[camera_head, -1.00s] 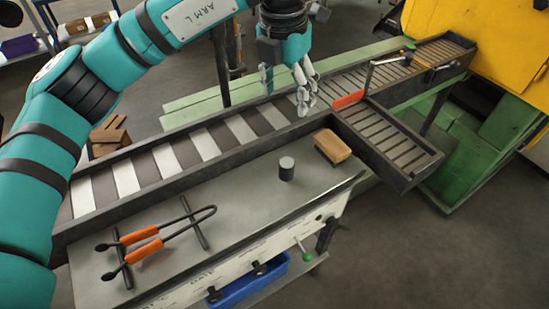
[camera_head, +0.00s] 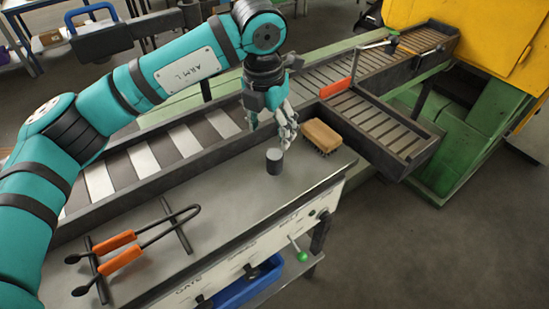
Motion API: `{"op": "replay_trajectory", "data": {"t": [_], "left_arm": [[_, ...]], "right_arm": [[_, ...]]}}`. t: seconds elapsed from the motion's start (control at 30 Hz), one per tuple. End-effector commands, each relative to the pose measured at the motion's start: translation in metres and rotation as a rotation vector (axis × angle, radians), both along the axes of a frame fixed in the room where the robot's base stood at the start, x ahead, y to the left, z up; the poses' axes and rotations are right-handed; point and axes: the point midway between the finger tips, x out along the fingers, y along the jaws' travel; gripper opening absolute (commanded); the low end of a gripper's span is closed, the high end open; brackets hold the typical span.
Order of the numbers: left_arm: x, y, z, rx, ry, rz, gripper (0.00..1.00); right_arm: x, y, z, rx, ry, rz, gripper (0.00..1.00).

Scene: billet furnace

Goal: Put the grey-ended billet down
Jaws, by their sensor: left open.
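A short dark cylinder with a lighter grey end, which I take for the grey-ended billet (camera_head: 274,161), stands upright on the steel bench top (camera_head: 228,212). My left gripper (camera_head: 287,138) is just above and behind it, fingers pointing down, apart and empty. The fingertips look close to the billet's top; I cannot tell whether they touch it. My right gripper is not in view.
A wooden-backed brush (camera_head: 322,136) lies right of the billet. Orange-handled tongs (camera_head: 125,250) rest at the bench's left. The slatted conveyor (camera_head: 150,158) runs behind, with an orange gate (camera_head: 335,88) and a side chute (camera_head: 375,125). The bench middle is clear.

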Motion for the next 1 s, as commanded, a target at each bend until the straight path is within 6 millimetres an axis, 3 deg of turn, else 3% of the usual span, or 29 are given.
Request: {"op": "replay_trajectory", "data": {"t": [0.3,0.53,0.67,0.8,1.0], "left_arm": [[0.005,-0.003,-0.054,0.000,0.001,0.000,0.65],[0.007,-0.005,-0.069,0.001,0.003,0.000,0.65],[0.008,-0.007,-0.088,0.001,0.003,0.001,0.65],[0.010,-0.008,-0.107,0.000,0.001,0.001,0.65],[0.011,-0.009,-0.114,0.000,-0.001,-0.001,0.65]], "right_arm": [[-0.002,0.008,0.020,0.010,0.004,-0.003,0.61],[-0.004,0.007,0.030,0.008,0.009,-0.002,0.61],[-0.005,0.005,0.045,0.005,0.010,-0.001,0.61],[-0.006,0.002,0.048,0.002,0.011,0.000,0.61],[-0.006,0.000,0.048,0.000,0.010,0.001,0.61]]}}
